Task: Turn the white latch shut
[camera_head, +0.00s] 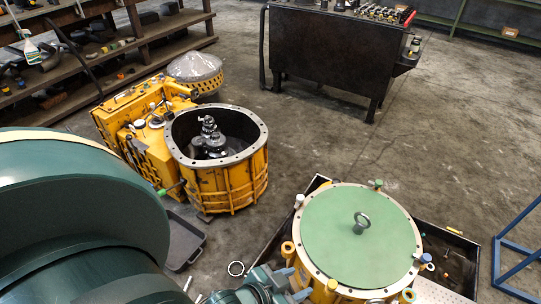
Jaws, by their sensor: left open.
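A yellow round housing (376,268) with a flat green lid (335,235) stands at the lower right, with a metal eye ring (361,222) upright on the lid. Small coloured latches sit around its rim. A white latch (299,201) is at the rim's upper left; whether it is turned shut is too small to tell. My left gripper (292,284) is at the bottom, by the lower left of the rim, with its fingers apart and nothing seen between them. It is well below the white latch in the picture. My right gripper is out of view.
A green latch (378,184) and an orange latch (288,249) are on the same rim. A dark tray (453,246) lies under the housing. An open yellow casing (257,178) stands left of centre. A black bench (326,48) is behind. The floor between is clear.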

